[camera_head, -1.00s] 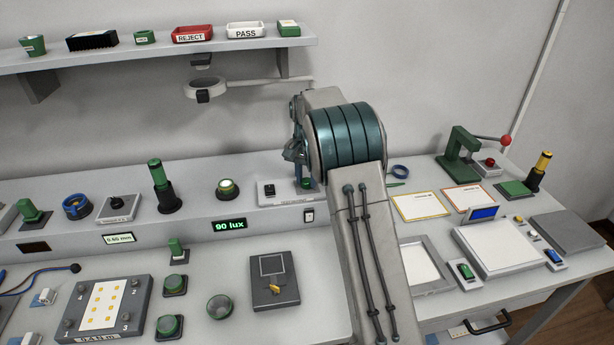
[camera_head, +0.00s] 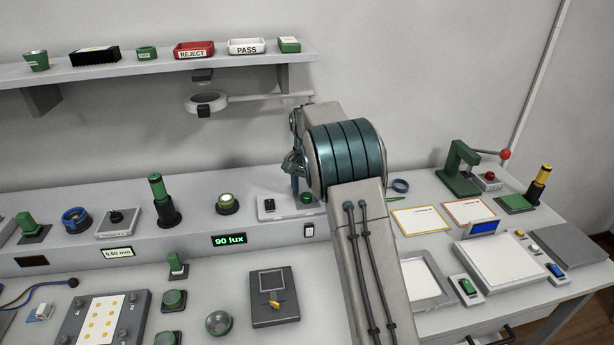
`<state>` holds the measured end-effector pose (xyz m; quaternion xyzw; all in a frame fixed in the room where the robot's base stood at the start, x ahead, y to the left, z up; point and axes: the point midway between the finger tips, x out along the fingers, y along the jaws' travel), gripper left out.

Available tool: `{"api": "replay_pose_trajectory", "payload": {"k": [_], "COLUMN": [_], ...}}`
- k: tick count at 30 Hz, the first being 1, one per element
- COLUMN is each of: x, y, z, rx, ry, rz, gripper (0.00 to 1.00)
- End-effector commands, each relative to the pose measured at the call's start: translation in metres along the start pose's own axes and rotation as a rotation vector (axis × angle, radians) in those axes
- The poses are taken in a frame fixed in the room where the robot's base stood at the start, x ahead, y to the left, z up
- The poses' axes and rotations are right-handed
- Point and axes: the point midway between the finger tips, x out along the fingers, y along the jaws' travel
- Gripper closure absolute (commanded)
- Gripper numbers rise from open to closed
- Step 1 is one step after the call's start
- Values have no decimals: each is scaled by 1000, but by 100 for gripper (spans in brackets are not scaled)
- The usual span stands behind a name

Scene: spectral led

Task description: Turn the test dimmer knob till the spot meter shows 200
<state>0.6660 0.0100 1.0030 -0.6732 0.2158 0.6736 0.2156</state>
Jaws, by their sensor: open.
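A small green knob (camera_head: 306,197), which appears to be the test dimmer, sits on a light plate (camera_head: 274,214) on the raised back ledge. My gripper (camera_head: 295,184) is open, beside and slightly left of the green knob, pointing down. Its fingers are small and partly hidden by my arm, so I cannot tell whether they touch the knob. No object shows between them.
A small black switch (camera_head: 270,204) is left of the knob. A round green-topped device (camera_head: 227,203) and an upright green torch (camera_head: 160,200) stand farther left. A ring lamp (camera_head: 207,104) hangs above. My arm hides the bench's middle right.

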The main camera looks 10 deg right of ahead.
Motion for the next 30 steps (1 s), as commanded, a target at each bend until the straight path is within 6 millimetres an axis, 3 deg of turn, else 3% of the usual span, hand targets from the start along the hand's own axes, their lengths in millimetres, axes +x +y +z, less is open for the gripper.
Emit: {"api": "replay_pose_trajectory", "payload": {"k": [12, 18, 30], "x": [-88, -120, -133], "y": [0, 0, 0], "z": [-1, -1, 0], "rx": [0, 0, 0], "ry": [6, 4, 1], "rz": [-4, -2, 0], "gripper": [50, 50, 50]}}
